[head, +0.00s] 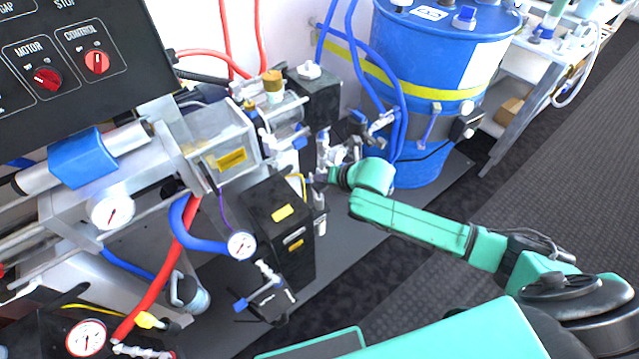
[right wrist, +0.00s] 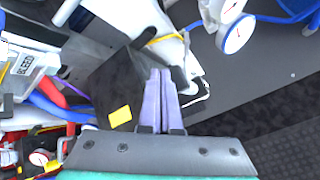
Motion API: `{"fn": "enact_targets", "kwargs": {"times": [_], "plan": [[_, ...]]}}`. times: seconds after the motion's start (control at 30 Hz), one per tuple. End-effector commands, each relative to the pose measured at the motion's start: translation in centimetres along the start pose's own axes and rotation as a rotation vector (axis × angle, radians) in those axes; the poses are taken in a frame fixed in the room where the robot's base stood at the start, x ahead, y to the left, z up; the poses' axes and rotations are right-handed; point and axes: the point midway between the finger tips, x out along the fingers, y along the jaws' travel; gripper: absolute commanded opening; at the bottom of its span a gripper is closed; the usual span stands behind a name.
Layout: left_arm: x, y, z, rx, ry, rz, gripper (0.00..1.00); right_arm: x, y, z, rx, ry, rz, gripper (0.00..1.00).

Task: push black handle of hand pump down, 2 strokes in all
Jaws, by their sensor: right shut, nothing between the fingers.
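My right gripper (head: 320,176) reaches in from the right beside a black box-shaped unit (head: 265,222) with yellow labels. In the right wrist view its two pale purple fingers (right wrist: 162,100) are together, with nothing between them. Behind and left of the fingers is the dark face of the black unit (right wrist: 112,85), with a yellow label. I cannot make out the hand pump's black handle for certain in either view; the gripper and nearby parts crowd that spot. Contact between fingers and any part cannot be told. My left gripper is not in view.
A blue drum (head: 430,60) with a yellow band stands behind my right arm. Blue hoses (head: 385,90) hang in front of it. A small gauge (head: 241,245) sits left of the black unit. A black control panel (head: 70,65) fills the upper left. The floor at right is clear.

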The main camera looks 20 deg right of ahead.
Motion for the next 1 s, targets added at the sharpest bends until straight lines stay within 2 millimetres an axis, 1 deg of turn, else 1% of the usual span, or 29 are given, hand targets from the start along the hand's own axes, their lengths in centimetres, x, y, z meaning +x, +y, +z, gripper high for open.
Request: {"fn": "enact_targets", "kwargs": {"times": [0.6,1.0], "plan": [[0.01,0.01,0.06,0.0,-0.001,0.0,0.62,0.01,-0.01,0.0,0.0,0.0,0.0,0.0],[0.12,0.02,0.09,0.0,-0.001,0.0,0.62,0.58,-0.43,-0.42,0.001,0.0,0.0,0.0]]}}
